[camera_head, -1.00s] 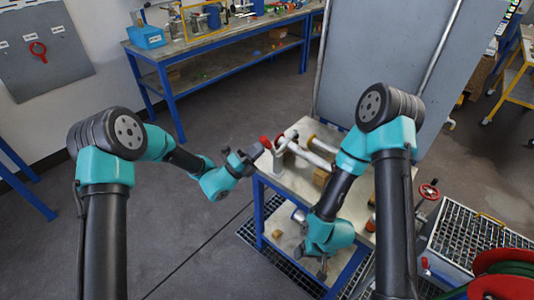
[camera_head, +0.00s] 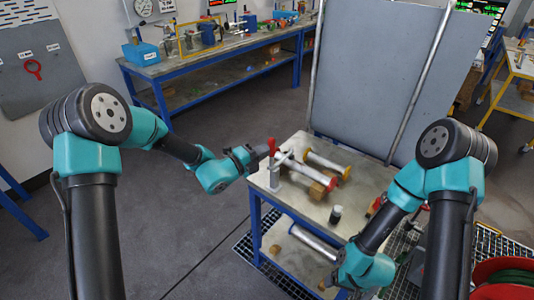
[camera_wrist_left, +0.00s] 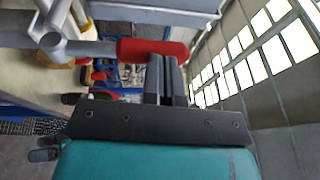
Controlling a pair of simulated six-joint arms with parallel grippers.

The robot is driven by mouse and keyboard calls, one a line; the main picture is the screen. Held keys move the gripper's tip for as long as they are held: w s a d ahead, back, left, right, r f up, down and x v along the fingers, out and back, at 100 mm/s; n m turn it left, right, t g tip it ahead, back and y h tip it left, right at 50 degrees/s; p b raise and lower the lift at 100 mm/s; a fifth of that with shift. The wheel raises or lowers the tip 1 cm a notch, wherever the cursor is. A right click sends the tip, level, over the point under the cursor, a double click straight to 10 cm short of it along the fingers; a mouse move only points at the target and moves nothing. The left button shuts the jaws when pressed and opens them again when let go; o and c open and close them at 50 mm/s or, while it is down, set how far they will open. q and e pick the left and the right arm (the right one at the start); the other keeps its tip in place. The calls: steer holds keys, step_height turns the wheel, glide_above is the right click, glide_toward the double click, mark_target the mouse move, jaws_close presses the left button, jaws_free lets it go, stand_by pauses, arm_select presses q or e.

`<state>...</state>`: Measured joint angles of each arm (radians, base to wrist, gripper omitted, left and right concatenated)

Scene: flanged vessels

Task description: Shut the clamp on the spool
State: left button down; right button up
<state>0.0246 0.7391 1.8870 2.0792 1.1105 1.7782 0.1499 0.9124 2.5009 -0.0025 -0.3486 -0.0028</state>
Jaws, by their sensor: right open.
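A grey toggle clamp (camera_head: 274,176) with a red handle (camera_head: 271,146) stands at the table's left edge. Its red handle also shows in the left wrist view (camera_wrist_left: 153,50). My left gripper (camera_head: 257,155) is at the handle. In the left wrist view its fingers (camera_wrist_left: 166,72) are close together, with the handle lying across their tips; contact is unclear. My right gripper (camera_head: 328,284) is open, low in front of the table and clear of the clamp.
A grey panel (camera_head: 375,75) rises behind the table. A metal cylinder (camera_head: 313,243) lies on the lower shelf.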

arm_select(q)
steer(key=shift+w+r, duration=0.15)
stand_by(0.3)
steer(key=shift+a, duration=0.15)
steer(key=r+v, duration=0.1)
steer(key=v, duration=1.3)
steer(key=shift+s, duration=0.3)
